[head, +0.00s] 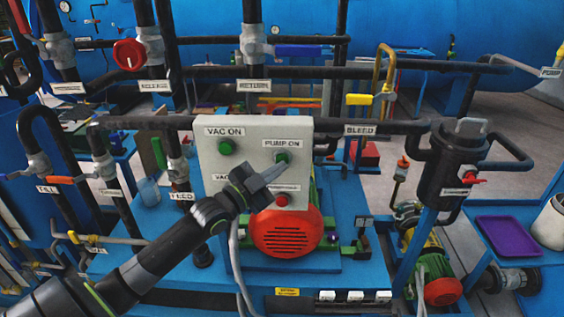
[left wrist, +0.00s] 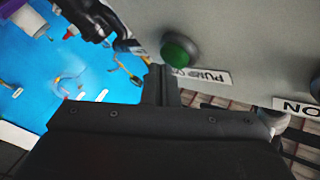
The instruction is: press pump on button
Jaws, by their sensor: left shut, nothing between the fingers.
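The grey control panel (head: 240,132) stands upright in the middle of the head view. The green PUMP ON button (head: 283,157) is at its upper right, under its label. My left gripper (head: 284,164) is shut and empty, with its tip at or just in front of the lower part of that button. I cannot tell whether they touch. In the left wrist view, the green button (left wrist: 180,51) is just beyond and to the right of the shut fingertips (left wrist: 160,70), with the PUMP ON label beside it. My right gripper does not show.
The green VAC ON button (head: 225,148) is at the panel's upper left and a red button (head: 282,200) is lower right. The lower left is hidden by my arm. A red-ended motor (head: 286,232) sits below the panel. A dark pipe runs behind the panel's top.

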